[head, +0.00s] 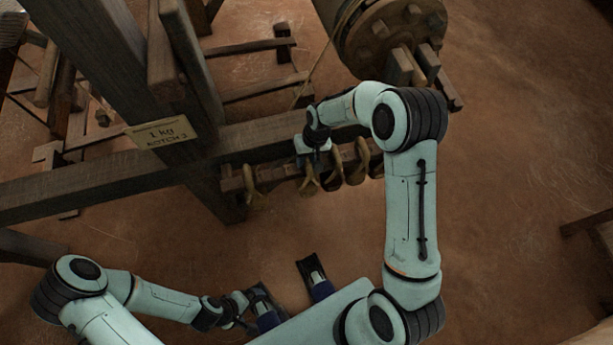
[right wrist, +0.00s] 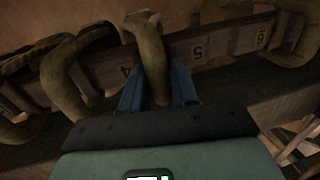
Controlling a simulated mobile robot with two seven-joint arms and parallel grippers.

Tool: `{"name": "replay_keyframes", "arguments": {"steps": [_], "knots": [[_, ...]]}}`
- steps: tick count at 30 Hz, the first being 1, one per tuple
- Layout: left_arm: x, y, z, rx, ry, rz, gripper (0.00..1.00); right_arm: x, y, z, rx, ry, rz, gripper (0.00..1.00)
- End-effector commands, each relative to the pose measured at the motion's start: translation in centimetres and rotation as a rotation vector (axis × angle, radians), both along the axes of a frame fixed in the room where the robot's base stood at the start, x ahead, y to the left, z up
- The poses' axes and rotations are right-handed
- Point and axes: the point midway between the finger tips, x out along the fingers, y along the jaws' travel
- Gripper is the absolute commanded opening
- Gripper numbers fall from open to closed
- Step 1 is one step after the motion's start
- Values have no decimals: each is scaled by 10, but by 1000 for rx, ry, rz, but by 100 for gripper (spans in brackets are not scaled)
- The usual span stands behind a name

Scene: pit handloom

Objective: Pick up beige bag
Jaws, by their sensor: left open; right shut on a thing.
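A beige bag (right wrist: 152,58), a soft looped shape, is between the blue fingers of my right gripper (right wrist: 157,85), which is shut on it in the right wrist view. In the head view my right gripper (head: 313,150) reaches the notched wooden rail, and a beige loop (head: 309,184) hangs just below it. The exact contact is hidden there by the hand. My left gripper (head: 282,282) is open and empty, low in the head view, far from the rail.
Several similar tan loops, one of them at the left (head: 255,188), hang along the wooden rail (head: 283,187). Numbered marks show on it in the right wrist view. A label (head: 158,133) reads 1 kg, notch 2. A large wooden roller (head: 385,35) stands close above my right arm.

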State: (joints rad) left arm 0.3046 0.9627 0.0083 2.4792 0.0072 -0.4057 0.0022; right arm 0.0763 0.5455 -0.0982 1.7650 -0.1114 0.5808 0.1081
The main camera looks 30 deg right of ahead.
Motion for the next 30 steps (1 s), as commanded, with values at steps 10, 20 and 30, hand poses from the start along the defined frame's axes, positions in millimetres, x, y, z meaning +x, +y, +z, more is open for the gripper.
{"name": "replay_keyframes", "arguments": {"steps": [10, 20, 30], "knots": [[0, 0, 1, 0, 1, 0, 100, 2, 0, 12, 1, -6, 0, 0], [-1, 0, 4, -1, 6, -2, 100, 2, 0, 39, 1, -6, 0, 0], [-1, 0, 2, -1, 4, -1, 100, -31, 8, 37, 0, -3, 2, 0]]}}
